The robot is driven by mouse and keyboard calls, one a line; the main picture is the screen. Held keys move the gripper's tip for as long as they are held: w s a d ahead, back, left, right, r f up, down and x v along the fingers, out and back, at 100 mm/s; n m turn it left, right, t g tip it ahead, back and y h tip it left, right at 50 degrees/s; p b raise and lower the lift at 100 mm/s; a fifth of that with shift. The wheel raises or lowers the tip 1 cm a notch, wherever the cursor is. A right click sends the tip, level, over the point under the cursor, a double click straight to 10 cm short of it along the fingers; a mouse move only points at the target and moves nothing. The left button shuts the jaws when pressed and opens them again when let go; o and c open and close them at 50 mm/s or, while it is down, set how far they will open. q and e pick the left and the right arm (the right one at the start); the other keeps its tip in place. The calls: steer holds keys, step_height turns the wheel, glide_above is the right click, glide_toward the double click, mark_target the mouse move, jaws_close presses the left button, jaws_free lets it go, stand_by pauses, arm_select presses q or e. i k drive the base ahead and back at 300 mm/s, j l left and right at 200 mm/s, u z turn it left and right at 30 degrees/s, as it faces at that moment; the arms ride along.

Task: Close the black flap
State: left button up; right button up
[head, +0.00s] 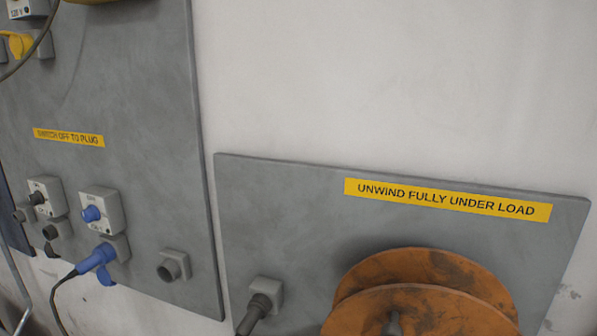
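Neither of my grippers is in view. On the grey left panel (140,130), a small grey socket (57,230) with a dark opening sits at the lower left. A small dark flap (51,250) seems to hang down below it; it is too small to tell its exact colour or angle. A second grey socket (174,266) with a dark round mouth sits further right on the panel, with no flap clearly visible on it.
A blue plug (97,258) with a black cable sits in a socket, a blue flap (106,276) below it. Above are switch boxes with a black knob (38,198) and a blue knob (92,213). The right panel (290,200) carries an orange reel (420,310) and a dark plug (255,314).

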mark_target(49, 251)
steer(key=u, duration=1.35)
